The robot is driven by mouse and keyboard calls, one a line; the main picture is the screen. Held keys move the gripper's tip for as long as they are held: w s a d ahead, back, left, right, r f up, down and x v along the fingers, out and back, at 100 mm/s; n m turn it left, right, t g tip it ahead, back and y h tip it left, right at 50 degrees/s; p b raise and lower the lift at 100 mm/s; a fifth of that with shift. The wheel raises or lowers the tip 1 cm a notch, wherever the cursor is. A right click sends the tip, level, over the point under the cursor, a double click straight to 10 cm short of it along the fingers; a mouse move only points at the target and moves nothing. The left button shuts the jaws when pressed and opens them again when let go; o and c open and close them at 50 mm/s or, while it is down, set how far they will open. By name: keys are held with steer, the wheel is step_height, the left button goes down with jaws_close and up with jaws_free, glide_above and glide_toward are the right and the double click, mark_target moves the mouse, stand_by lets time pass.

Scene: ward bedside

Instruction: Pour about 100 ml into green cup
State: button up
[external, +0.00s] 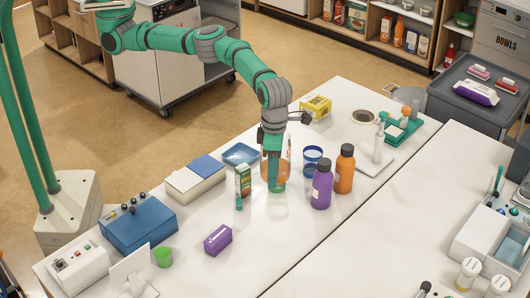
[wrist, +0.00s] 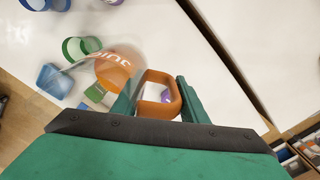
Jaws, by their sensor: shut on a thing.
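My gripper (external: 273,150) points down over the middle of the white table. It is shut on the orange handle of a clear juice jug (external: 285,175), which holds orange liquid. In the wrist view the handle (wrist: 151,78) sits between my green fingers (wrist: 156,100), and the jug body (wrist: 112,72) is to their left. The jug's tilt and whether it touches the table are unclear, as my gripper partly hides it.
A purple bottle (external: 321,186), an orange bottle (external: 344,170) and a blue cup (external: 312,158) stand right of the jug. A green carton (external: 243,181) and a blue tray (external: 241,154) are left. A purple box (external: 217,240) lies between jug and green cup. The front middle is clear.

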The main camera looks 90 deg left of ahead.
steer(key=shift+s+d+r, duration=0.15)
steer(key=shift+d, duration=0.25)
steer(key=shift+d+f, duration=0.1)
steer(key=shift+f, duration=0.2)
step_height(320, 180, down, 16)
steer(key=shift+r, duration=0.1)
steer(key=shift+w+a+r+g+h, duration=0.2)
steer(key=shift+a+r+h, duration=0.95)
steer(key=shift+r+h, duration=0.85)
steer(key=shift+w+a+r+g+h, duration=0.1)
steer(key=shift+a+r+g+h, duration=0.25)
steer(key=shift+a+r+h, duration=1.2)
steer(key=shift+w+a+r+g+h, duration=0.2)
steer(key=shift+a+r+h, duration=0.5)
steer(key=shift+r+h, duration=1.75)
steer(key=shift+a+f+h, duration=0.15)
steer(key=shift+h, duration=0.45)
steer(key=shift+a+r+h, duration=0.5)
steer(key=shift+r, duration=0.1)
